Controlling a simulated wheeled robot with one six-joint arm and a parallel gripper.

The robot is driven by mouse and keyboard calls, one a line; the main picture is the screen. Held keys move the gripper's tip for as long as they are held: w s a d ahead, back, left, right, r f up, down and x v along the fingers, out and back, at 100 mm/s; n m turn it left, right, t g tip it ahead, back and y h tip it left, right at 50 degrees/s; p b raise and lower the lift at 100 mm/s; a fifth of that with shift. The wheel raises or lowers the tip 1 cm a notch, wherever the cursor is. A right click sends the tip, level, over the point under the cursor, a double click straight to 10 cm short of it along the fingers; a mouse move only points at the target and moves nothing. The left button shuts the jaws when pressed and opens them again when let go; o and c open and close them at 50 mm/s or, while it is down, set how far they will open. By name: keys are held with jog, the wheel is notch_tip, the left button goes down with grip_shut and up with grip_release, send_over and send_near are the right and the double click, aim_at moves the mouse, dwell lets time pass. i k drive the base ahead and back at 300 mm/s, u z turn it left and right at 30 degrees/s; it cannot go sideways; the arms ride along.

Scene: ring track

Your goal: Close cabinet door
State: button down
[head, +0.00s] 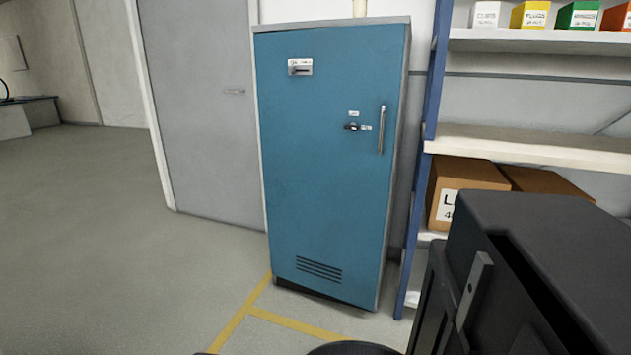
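A tall blue cabinet door (325,180) fills the front of a grey-sided cabinet (401,115) in the middle of the head view. The door looks flush or nearly flush with the cabinet body; I cannot tell whether a small gap remains. A vertical metal handle (381,130) is on the door's right side, with a small dark lock or latch (352,127) to its left. Vent slots are near the door's bottom. Black parts of my own body fill the lower right, apart from the door in the picture. My gripper's fingertips do not show.
A shelf unit with a blue post (432,85) stands close to the cabinet's right. It holds small boxes above and cardboard boxes (462,185) lower down. A closed grey door (200,110) is to the left. Yellow floor lines (240,318) run before the cabinet. The left floor is clear.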

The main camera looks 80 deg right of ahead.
aim_at(326, 185)
jog(key=u, duration=0.6)
jog(key=k, duration=1.1)
jog(key=z, duration=1.9)
jog(key=i, duration=0.5)
jog(key=z, duration=0.1)
